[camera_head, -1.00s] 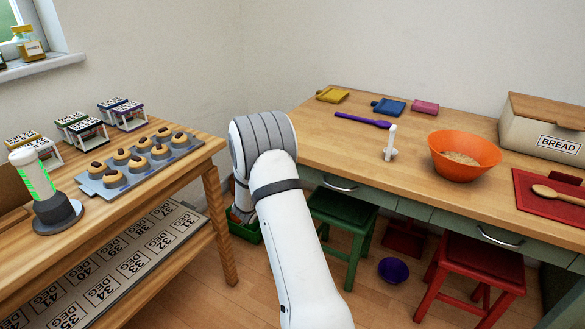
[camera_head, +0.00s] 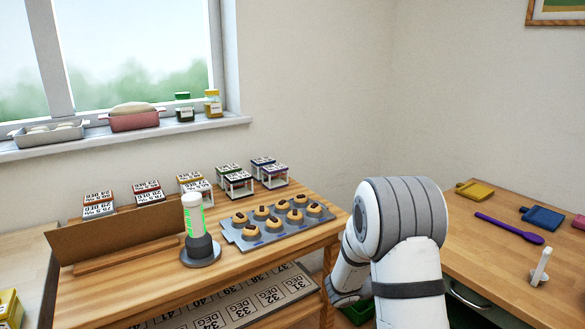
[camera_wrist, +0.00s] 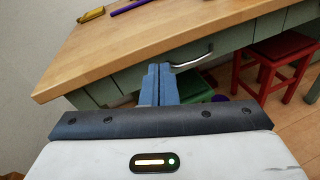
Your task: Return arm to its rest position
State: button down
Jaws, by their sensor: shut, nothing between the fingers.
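My gripper (camera_wrist: 160,70) shows in the wrist view, its two blue fingers together with nothing between them. It points toward the front of the wooden-topped table (camera_wrist: 140,50), near a drawer handle (camera_wrist: 192,56). In the head view my white arm (camera_head: 408,265) is folded at the lower right, between the left wooden bench and the right table. My gripper's fingers are hidden behind the arm in that view.
A muffin tray (camera_head: 240,237) and a white-and-grey cylinder with green marks (camera_head: 197,225) stand on the left bench (camera_head: 150,280). The right table (camera_head: 480,262) carries a purple spoon (camera_head: 510,228) and a white upright item (camera_head: 541,265). A red stool (camera_wrist: 285,50) stands right in the wrist view.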

jog(key=s+a+r+m+g+y+p, duration=0.3)
jog(key=s+r+m+g+y+p, duration=0.4)
jog(key=s+r+m, duration=0.65)
jog(key=s+a+r+m+t+y+p, duration=0.4)
jog(key=s+a+r+y+p, duration=0.4)
jog(key=s+a+r, duration=0.3)
jog(key=s+a+m+p, duration=0.1)
jog(key=s+a, duration=0.1)
jog(key=a, duration=0.1)
jog(key=shift+a+r+m+t+y, duration=0.3)
jog(key=shift+a+r+m+t, duration=0.05)
jog(key=shift+t, duration=0.05)
